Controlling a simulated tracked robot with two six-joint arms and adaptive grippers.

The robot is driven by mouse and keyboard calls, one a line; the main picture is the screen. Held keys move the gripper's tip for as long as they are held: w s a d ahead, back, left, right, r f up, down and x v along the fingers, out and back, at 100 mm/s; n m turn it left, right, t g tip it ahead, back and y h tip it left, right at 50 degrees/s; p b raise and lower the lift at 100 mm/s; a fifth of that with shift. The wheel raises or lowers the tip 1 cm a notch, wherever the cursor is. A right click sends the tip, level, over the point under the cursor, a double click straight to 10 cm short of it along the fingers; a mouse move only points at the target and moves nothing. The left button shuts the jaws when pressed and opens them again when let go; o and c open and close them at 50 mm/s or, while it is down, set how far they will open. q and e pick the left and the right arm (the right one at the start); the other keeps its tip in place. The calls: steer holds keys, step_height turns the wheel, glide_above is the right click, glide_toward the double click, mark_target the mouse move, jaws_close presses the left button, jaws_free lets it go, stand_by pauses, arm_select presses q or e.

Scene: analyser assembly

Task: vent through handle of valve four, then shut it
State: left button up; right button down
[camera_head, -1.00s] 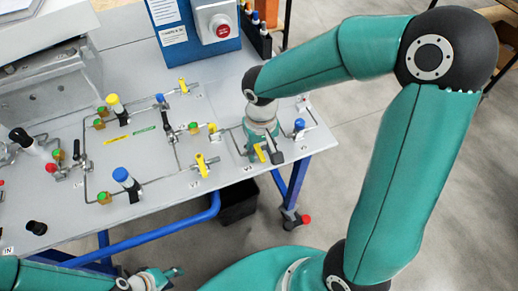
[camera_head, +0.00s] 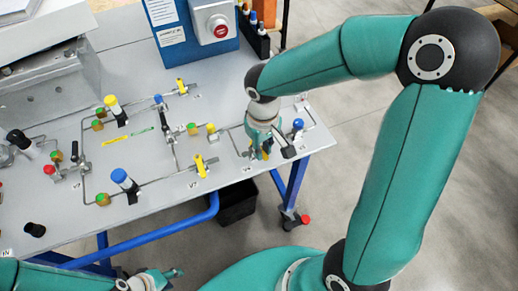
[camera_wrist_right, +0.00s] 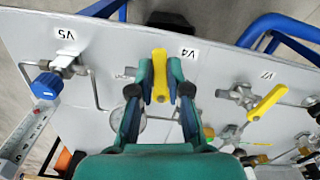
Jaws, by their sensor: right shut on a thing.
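Valve four has a yellow lever handle (camera_wrist_right: 160,75), beside the V4 label (camera_wrist_right: 187,53) on the grey panel. My right gripper (camera_wrist_right: 160,82) is shut on this handle, one finger on each side of it. In the right wrist view the handle runs up and down between the fingers, and the valve body is mostly hidden. In the head view my right gripper (camera_head: 267,150) is low over the right end of the panel and covers most of the valve. My left gripper (camera_head: 165,276) is at the bottom edge, away from the panel; its finger opening is unclear.
Thin pipes and other fittings cover the panel (camera_head: 225,100). A blue box with a red button (camera_head: 221,25) stands behind.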

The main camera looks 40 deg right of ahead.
steer(key=n, duration=0.1)
steer(key=d+n, duration=0.1)
steer(key=n, duration=0.1)
steer(key=shift+w+d+n, duration=0.15)
steer(key=shift+n, duration=0.15)
steer(key=n, duration=0.2)
steer(key=d+n+p, duration=0.1)
steer(key=shift+w+r+n, duration=0.1)
steer(key=shift+w+n, duration=0.2)
steer(key=n, duration=0.2)
steer(key=w+d+n+p, duration=0.1)
steer(key=n, duration=0.1)
steer(key=shift+w+d+n, duration=0.1)
steer(key=shift+n, duration=0.2)
steer(key=shift+w+d+n+p, duration=0.15)
steer(key=shift+w+n+p, duration=0.2)
steer(key=shift+n, duration=0.5)
steer(key=shift+w+d+n+p, duration=0.1)
steer(key=shift+w+n+p, duration=0.2)
steer(key=shift+n, duration=0.55)
steer(key=c, duration=1.1)
jaws_free()
